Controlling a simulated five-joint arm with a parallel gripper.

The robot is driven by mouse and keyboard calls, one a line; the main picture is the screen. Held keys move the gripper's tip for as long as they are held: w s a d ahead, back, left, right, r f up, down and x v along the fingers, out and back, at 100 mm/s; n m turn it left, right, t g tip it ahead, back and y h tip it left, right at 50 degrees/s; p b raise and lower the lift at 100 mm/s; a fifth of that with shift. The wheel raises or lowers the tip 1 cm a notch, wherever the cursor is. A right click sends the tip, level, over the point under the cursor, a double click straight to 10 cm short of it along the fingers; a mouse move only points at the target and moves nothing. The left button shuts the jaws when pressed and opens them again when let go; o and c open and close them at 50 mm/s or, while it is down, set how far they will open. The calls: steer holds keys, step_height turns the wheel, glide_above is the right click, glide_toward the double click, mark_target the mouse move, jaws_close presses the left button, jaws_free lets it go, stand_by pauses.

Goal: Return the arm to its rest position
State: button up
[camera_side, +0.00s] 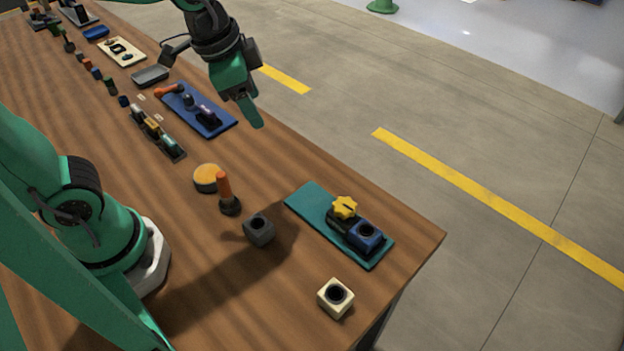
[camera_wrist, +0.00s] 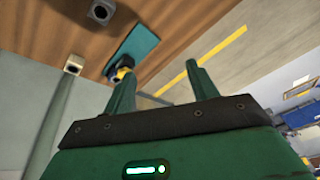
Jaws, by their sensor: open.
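My gripper (camera_side: 248,108) is raised above the far side of the bench in the side view, apart from everything on it. In the wrist view its two fingers (camera_wrist: 162,85) stand well apart, with nothing held between them. In the side view, a teal mat (camera_side: 310,200) near the bench's right end carries a blue block (camera_side: 364,237) with a round hole and a yellow star knob (camera_side: 344,207). The teal mat also shows in the wrist view (camera_wrist: 137,44), partly hidden by the left finger.
A blue tray (camera_side: 222,124) with parts lies below my gripper. Open floor lies beyond the bench edge.

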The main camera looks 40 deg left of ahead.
steer(key=s+a+r+n+t, duration=0.1)
steer(key=s+a+n+t, duration=0.1)
steer(key=s+a+n, duration=0.4)
steer(key=shift+s+a+r+n+y, duration=0.4)
steer(key=shift+s, duration=0.3)
